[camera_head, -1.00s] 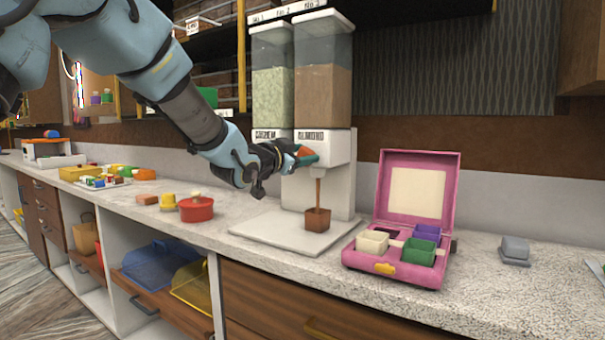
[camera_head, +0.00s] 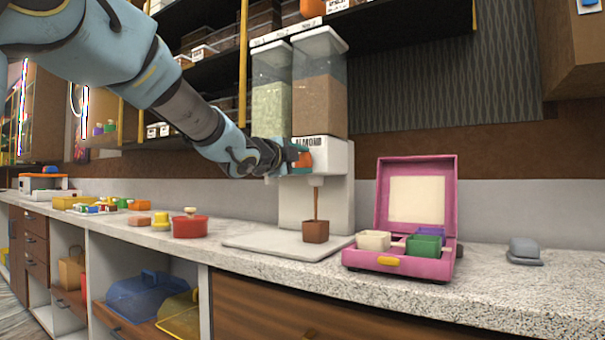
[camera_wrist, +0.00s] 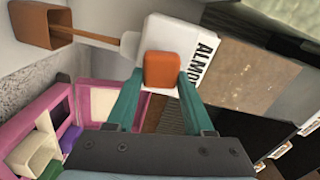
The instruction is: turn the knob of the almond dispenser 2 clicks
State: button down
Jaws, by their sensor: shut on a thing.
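The almond dispenser (camera_head: 318,160) stands on the counter, a white body labelled ALMOND under a clear hopper of brown contents (camera_head: 318,100). Its orange knob (camera_wrist: 162,70) is on the front of the body. My gripper (camera_wrist: 160,82) is shut on the knob, with one teal finger at each side; in the head view it hides part of the knob (camera_head: 305,160). A brown stream runs from the spout into a small brown square cup (camera_head: 315,232) on the white base tray (camera_head: 268,247). The stream also shows in the wrist view, reaching the cup (camera_wrist: 42,24).
A hopper of green contents (camera_head: 271,105) stands left of the almond one. An open pink box (camera_head: 400,262) with small coloured cups is to the right. A red pot (camera_head: 190,227) is to the left. A grey object (camera_head: 524,250) lies at the far right.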

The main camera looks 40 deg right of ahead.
jog(key=shift+f+m+b, duration=0.2)
jog(key=shift+m+b, duration=0.5)
jog(key=shift+m, duration=0.2)
jog(key=shift+c, duration=1.4)
grip_release()
jog(key=shift+r, duration=0.1)
jog(key=v, duration=1)
jog(key=shift+a, duration=0.35)
jog(key=shift+s, duration=0.1)
